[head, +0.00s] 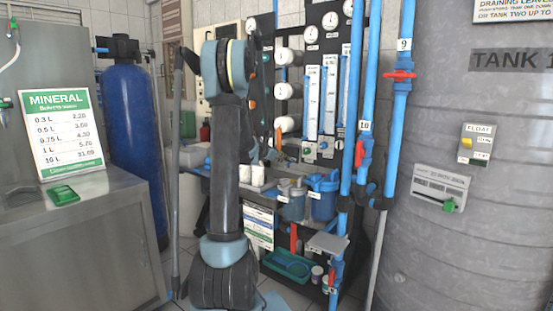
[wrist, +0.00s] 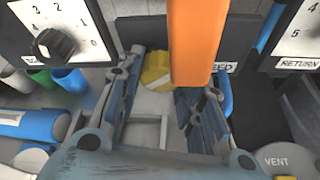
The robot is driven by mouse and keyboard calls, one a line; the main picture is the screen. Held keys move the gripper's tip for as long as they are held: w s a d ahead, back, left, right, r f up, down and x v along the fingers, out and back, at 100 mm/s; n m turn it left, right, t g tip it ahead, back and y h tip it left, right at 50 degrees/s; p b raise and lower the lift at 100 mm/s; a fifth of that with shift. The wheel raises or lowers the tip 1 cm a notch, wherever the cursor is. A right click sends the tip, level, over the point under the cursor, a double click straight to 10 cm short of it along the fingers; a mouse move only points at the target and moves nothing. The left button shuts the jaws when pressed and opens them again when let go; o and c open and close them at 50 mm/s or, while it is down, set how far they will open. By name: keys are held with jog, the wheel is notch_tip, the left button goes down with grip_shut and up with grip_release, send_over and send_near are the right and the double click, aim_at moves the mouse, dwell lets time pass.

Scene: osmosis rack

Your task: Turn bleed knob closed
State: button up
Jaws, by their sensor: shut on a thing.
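The exact contact is hard to see. In the head view my arm stands in front of the panel, and I cannot make out the gripper or the knob clearly.
In the wrist view a numbered dial (wrist: 54,44) is at left and another panel marked "RETURN" (wrist: 297,64) at right. A yellow part (wrist: 156,70) shows behind the fingers. In the head view blue pipes (head: 366,100) and a grey tank (head: 465,200) stand right of my arm.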

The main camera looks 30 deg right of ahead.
jog(key=m+t, duration=0.2)
jog(key=m, duration=0.1)
dwell(0.4)
jog(key=o, duration=1.1)
jog(key=shift+c, duration=0.2)
jog(key=shift+s, duration=0.1)
jog(key=v, duration=1.1)
jog(key=shift+s+a, duration=0.25)
jog(key=shift+s, duration=0.05)
jog(key=shift+a, duration=0.1)
